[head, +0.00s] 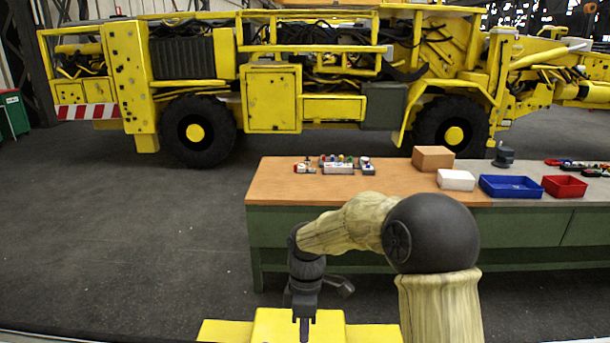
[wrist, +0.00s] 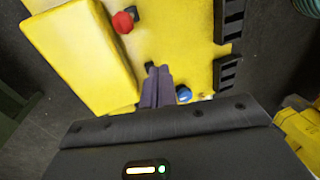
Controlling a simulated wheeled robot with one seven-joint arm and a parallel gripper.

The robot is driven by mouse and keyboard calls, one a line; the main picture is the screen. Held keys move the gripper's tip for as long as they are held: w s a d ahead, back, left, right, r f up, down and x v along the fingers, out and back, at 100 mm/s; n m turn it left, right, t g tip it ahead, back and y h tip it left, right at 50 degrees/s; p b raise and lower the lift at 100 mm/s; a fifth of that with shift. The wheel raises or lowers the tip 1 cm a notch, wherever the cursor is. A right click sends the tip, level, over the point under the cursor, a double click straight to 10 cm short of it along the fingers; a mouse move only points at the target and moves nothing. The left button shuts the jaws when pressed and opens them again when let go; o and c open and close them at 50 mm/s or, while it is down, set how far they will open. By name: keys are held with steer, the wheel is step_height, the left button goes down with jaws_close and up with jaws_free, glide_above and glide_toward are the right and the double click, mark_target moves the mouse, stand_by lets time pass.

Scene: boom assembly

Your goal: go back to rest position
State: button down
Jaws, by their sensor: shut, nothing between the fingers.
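My gripper (head: 304,322) hangs at the end of my folded arm in the lower middle of the head view, pointing down over a yellow surface (head: 270,322). In the wrist view my gripper (wrist: 152,72) has its fingers together over the same yellow surface (wrist: 185,30), with nothing held. I cannot tell whether the fingertips touch it. A red round button (wrist: 123,22) and a blue round part (wrist: 183,94) are on the yellow surface near the fingers.
A workbench (head: 290,185) stands beyond my arm with a brown box (head: 433,158), a white box (head: 456,180), a blue bin (head: 510,187) and a red bin (head: 564,187). A large yellow vehicle (head: 272,95) stands behind it. The floor at left (head: 110,230) is clear.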

steer(key=s+d+m+t, duration=0.5)
steer(key=s+d+m, duration=0.7)
steer(key=d+m, duration=0.3)
steer(key=shift+d+f+m+b, duration=0.2)
steer(key=shift+m+b, duration=0.15)
steer(key=shift+m, duration=0.85)
steer(key=shift+s, duration=0.1)
stand_by(0.8)
